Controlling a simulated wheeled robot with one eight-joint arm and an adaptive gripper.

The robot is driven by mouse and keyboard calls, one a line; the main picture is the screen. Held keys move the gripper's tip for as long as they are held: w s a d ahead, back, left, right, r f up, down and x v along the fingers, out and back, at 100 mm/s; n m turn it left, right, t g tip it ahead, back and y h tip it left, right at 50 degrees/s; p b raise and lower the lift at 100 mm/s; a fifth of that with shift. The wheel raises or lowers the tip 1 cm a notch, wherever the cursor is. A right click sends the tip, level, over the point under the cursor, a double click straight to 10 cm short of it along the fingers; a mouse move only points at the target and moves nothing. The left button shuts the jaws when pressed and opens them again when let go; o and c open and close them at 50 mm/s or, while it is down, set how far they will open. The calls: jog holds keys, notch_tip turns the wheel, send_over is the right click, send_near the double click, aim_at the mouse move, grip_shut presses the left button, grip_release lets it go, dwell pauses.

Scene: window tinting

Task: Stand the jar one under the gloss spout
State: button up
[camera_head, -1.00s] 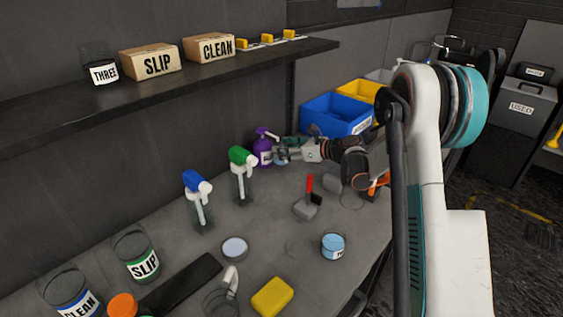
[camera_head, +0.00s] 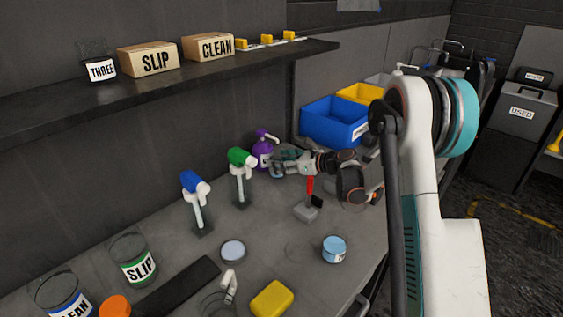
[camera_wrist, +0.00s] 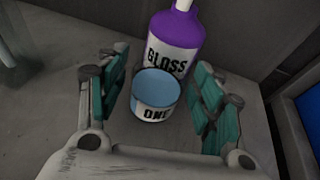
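Jar one (camera_wrist: 156,103) is a clear jar with pale blue content and a label reading ONE. It stands upright just in front of the purple gloss bottle (camera_wrist: 175,45), whose top runs out of the wrist view. The gloss bottle also shows in the head view (camera_head: 262,153), at the back of the bench. My gripper (camera_wrist: 160,82) is open around the jar, with a visible gap between each finger and the jar's sides. In the head view my gripper (camera_head: 281,164) mostly hides the jar. Whether the jar is exactly beneath the spout tip I cannot tell.
Green-topped (camera_head: 241,175) and blue-topped (camera_head: 197,200) spray bottles stand left of the gloss bottle. A blue bin (camera_head: 335,121) is behind my arm. A red-handled tool (camera_head: 308,205), light-blue jar (camera_head: 334,249) and yellow sponge (camera_head: 272,299) lie nearer on the bench.

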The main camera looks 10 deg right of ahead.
dwell(0.3)
jog(key=shift+r, duration=0.25)
jog(key=p+v, duration=0.3)
jog(key=v, duration=0.9)
